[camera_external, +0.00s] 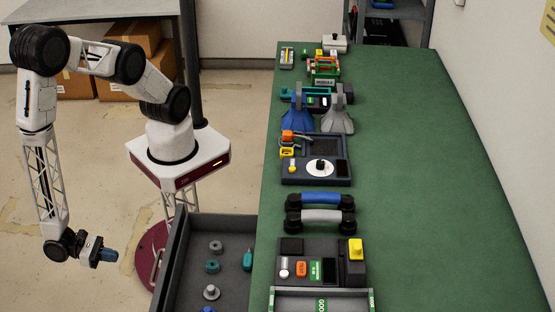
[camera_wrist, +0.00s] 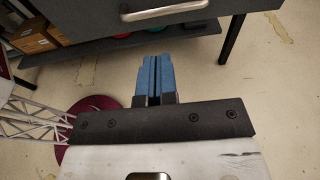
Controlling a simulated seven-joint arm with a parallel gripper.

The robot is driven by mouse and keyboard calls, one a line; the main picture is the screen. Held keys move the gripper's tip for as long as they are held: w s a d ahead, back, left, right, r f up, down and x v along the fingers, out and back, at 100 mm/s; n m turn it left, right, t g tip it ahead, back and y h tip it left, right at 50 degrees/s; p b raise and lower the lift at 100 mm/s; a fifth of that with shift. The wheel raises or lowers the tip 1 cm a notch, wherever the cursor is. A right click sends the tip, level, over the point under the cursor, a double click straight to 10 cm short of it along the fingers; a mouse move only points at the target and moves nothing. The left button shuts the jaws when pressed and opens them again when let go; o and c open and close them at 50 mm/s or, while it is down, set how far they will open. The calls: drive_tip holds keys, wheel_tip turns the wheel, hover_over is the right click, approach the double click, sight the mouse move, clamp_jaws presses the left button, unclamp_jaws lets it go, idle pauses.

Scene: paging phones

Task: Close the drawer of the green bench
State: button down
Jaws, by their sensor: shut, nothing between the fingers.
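The green bench (camera_external: 430,170) runs down the right of the external view. Its dark grey drawer (camera_external: 178,262) is pulled out to the left at the near end, with several small parts inside. A handle (camera_external: 156,266) is on the drawer's outer left face. In the wrist view, a silver handle (camera_wrist: 165,9) shows on the dark drawer front (camera_wrist: 230,8), at the top. My gripper (camera_external: 112,255) is left of the drawer front, apart from it, pointing toward it. Its blue fingers (camera_wrist: 155,62) are together and empty, below the handle in the wrist view.
On the bench stand several devices, including a console with a white dial (camera_external: 319,167) and two phone handsets (camera_external: 320,198). Cardboard boxes (camera_external: 135,40) sit at the back left. The floor (camera_external: 90,180) between my gripper and the drawer is clear.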

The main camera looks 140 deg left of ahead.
drive_tip(key=x, duration=1.1)
drive_tip(key=shift+a, duration=0.2)
drive_tip(key=shift+w, duration=0.15)
approach(242, 280)
drive_tip(key=w+a+r, duration=0.1)
drive_tip(key=a, duration=0.1)
drive_tip(key=w+a+r, duration=0.1)
drive_tip(key=w+a, duration=0.1)
drive_tip(key=w+a+r, duration=0.1)
drive_tip(key=w, duration=0.1)
drive_tip(key=shift+w+a, duration=0.15)
drive_tip(key=shift+a, duration=0.25)
drive_tip(key=shift+x, duration=0.85)
drive_tip(key=shift+w+r, duration=0.15)
drive_tip(key=shift+d+r, duration=0.1)
drive_tip(key=shift+d, duration=0.05)
drive_tip(key=v, duration=1.4)
drive_tip(key=shift+s+d, duration=0.1)
drive_tip(key=shift+s, duration=0.25)
